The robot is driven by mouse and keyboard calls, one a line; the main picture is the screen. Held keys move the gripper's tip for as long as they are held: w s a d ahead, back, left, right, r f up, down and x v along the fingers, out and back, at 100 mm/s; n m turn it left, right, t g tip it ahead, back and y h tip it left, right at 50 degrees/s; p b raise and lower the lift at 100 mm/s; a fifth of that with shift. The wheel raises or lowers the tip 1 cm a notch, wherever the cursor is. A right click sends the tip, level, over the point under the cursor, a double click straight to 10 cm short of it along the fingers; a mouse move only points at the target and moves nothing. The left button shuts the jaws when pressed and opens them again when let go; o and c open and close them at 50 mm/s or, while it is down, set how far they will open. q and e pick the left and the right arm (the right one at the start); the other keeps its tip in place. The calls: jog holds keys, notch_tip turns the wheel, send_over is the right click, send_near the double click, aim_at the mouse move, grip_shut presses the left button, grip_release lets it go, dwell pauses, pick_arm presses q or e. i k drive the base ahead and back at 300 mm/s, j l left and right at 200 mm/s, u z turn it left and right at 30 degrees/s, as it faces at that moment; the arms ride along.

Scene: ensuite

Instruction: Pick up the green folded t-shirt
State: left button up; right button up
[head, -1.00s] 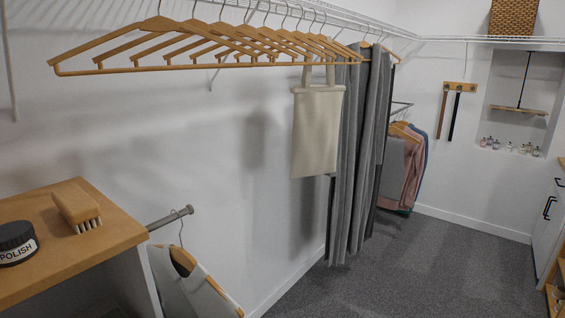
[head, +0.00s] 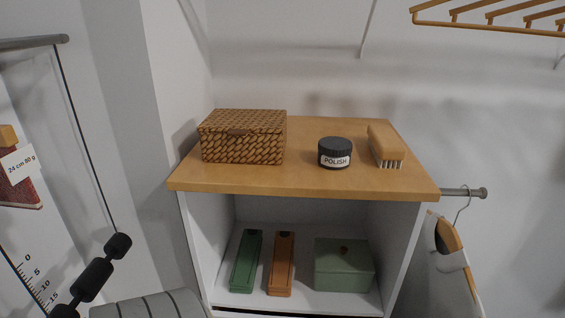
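No green folded t-shirt shows in the head view. The green things I see are a long narrow green case (head: 246,262) and a green lidded box (head: 343,266), both on the white shelf under a wooden top. Neither of my grippers is in view.
The wooden top (head: 300,182) carries a wicker basket (head: 243,137), a black polish jar (head: 335,153) and a brush (head: 384,146). An orange-brown case (head: 282,264) lies below. A rail with a hanger (head: 458,255) sticks out at right. Wooden hangers (head: 490,22) hang at upper right.

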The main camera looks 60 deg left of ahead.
aim_at(242, 274)
jog(key=u, duration=0.45)
jog(key=l+u, duration=0.15)
jog(key=u, duration=0.3)
jog(key=l+u, duration=0.1)
jog(key=u, duration=0.35)
jog(key=l+u, duration=0.1)
jog(key=u, duration=0.75)
jog(key=l, duration=0.1)
